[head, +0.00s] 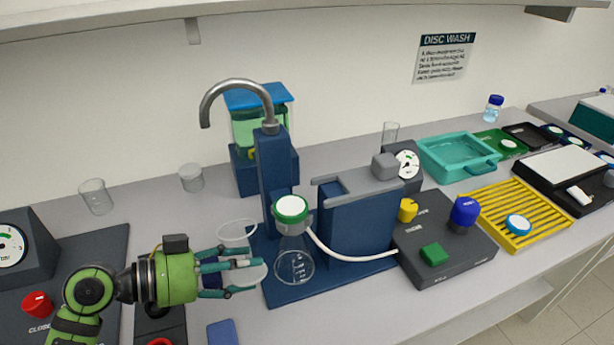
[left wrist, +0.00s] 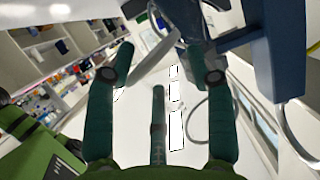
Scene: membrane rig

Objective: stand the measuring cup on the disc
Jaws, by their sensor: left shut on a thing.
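My left gripper (head: 248,271) reaches in from the left in the head view. It is shut on a clear measuring cup (head: 238,231), whose rim shows above the fingers. In the left wrist view, white graduation marks (left wrist: 176,128) show on the clear cup between the fingers (left wrist: 160,77). A white disc with a green rim (head: 291,207) sits above a clear flask (head: 295,264), to the upper right of the cup. Nothing stands on this disc. Another white disc with a blue rim (head: 518,223) lies on the yellow rack. My right gripper is not in view.
The blue stand (head: 272,180) with a curved metal spout (head: 238,86) rises close to the cup. A white hose (head: 350,254) runs from the flask to a dark control box (head: 440,270). A teal tray (head: 445,168) and yellow slatted rack (head: 495,202) stand right.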

